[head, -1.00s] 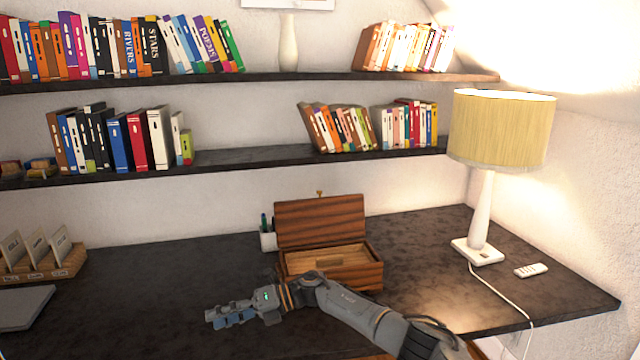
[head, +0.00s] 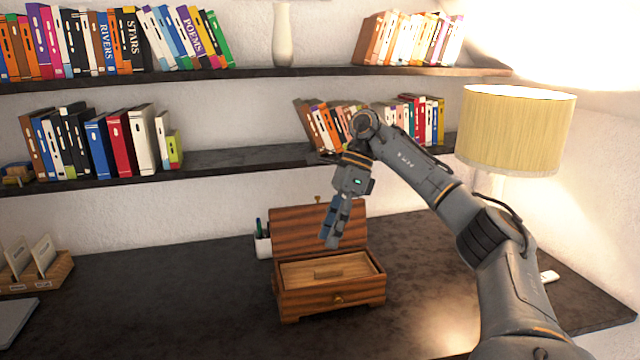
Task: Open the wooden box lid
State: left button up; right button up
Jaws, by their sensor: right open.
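The wooden box (head: 335,297) stands on the dark desk. Its lid (head: 293,232) is raised and leans back behind the box, with a small brass knob at its top edge. The box's inside shows a lighter wood panel, and a round knob sits on its front. My right gripper (head: 331,240) points down in front of the lid, above the open box. It is open and holds nothing. It hides part of the lid's right side. I cannot tell whether it touches the lid. My left gripper does not show.
A pen cup (head: 263,245) stands close at the box's left. A lamp (head: 517,130) is at the right, partly behind my right arm. Shelves of books (head: 230,160) run above the desk. A card holder (head: 38,272) is at the far left. The desk between is clear.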

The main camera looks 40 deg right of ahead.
aim_at(295, 230)
jog(key=i+l, duration=0.3)
jog(key=l, duration=0.15)
jog(key=i+l, duration=0.6)
jog(key=l, duration=0.25)
jog(key=i+l, duration=0.25)
jog(key=l, duration=0.2)
